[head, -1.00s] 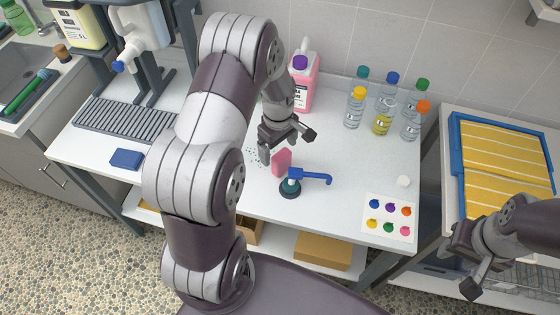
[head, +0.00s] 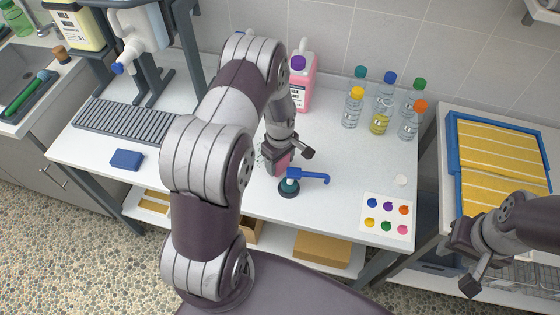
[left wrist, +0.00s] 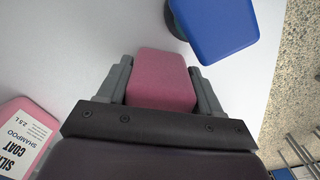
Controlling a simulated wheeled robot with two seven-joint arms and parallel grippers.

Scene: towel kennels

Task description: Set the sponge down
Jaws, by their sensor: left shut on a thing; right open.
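The pink sponge (left wrist: 162,80) is between the two fingers of my left gripper (left wrist: 162,88) in the left wrist view, and the fingers are shut on it. In the head view the left gripper (head: 284,160) is low over the white table (head: 340,205), and a bit of the pink sponge (head: 280,167) shows below it. I cannot tell whether the sponge touches the table. My right gripper (head: 462,262) is open and empty at the lower right, away from the sponge.
A pink shampoo jug (head: 303,85) and several bottles (head: 381,115) are behind. A colour-dot card (head: 387,216) lies front right. A blue sponge (head: 127,159) lies at left.

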